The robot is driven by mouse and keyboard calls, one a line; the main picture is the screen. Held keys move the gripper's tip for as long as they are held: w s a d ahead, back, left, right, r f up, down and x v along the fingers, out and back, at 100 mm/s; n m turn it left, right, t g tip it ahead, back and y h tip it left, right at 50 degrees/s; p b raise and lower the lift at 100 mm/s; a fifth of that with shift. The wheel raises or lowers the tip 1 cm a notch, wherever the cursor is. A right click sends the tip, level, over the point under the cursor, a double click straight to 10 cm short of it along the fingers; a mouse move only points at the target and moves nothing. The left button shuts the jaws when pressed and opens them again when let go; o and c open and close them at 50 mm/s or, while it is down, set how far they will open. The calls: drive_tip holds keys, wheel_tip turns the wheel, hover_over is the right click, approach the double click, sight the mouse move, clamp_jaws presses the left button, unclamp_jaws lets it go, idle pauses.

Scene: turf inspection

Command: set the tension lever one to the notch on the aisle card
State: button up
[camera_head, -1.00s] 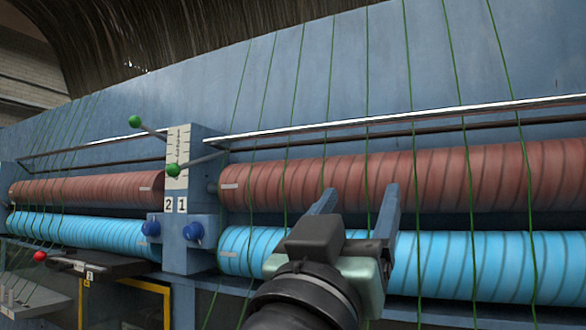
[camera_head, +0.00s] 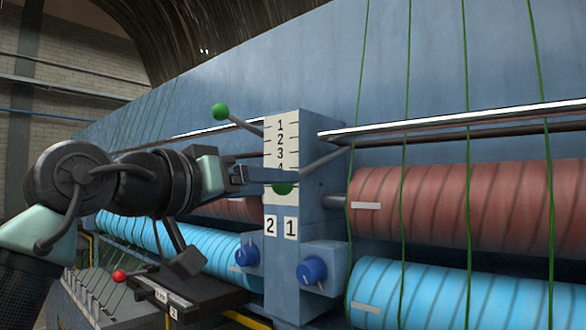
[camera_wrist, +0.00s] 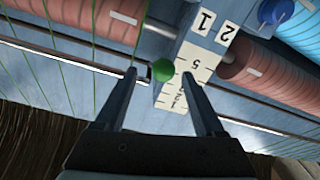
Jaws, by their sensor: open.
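A white scale plate (camera_head: 281,130) with numbered notches is on a blue post. My gripper (camera_head: 268,178) reaches in from the left at this knob. In the wrist view the green knob (camera_wrist: 163,70) shows between the two open fingers; I cannot tell whether they touch it. The left-hand lever's green knob (camera_head: 220,111) stands higher, near notch 1. I do not see a legible aisle card.
Blue dials (camera_head: 311,269) sit below the number plates. Red rollers (camera_head: 440,205) and cyan rollers (camera_head: 440,290) with green threads flank the post. A dark shelf (camera_head: 185,292) and a red knob (camera_head: 119,276) lie below my arm.

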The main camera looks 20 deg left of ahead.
drive_tip(key=x, duration=0.2)
drive_tip(key=p+x, duration=0.2)
drive_tip(key=x, duration=0.1)
drive_tip(key=shift+w+a, duration=0.15)
drive_tip(key=shift+w, duration=0.25)
drive_tip(key=shift+w+d+p, duration=0.35)
drive_tip(key=shift+w+p, duration=0.3)
drive_tip(key=shift+w+a+f, duration=0.1)
drive_tip(key=shift+w+f, duration=0.05)
drive_tip(key=shift+w, duration=0.05)
drive_tip(key=shift+s, duration=0.1)
clamp_jaws()
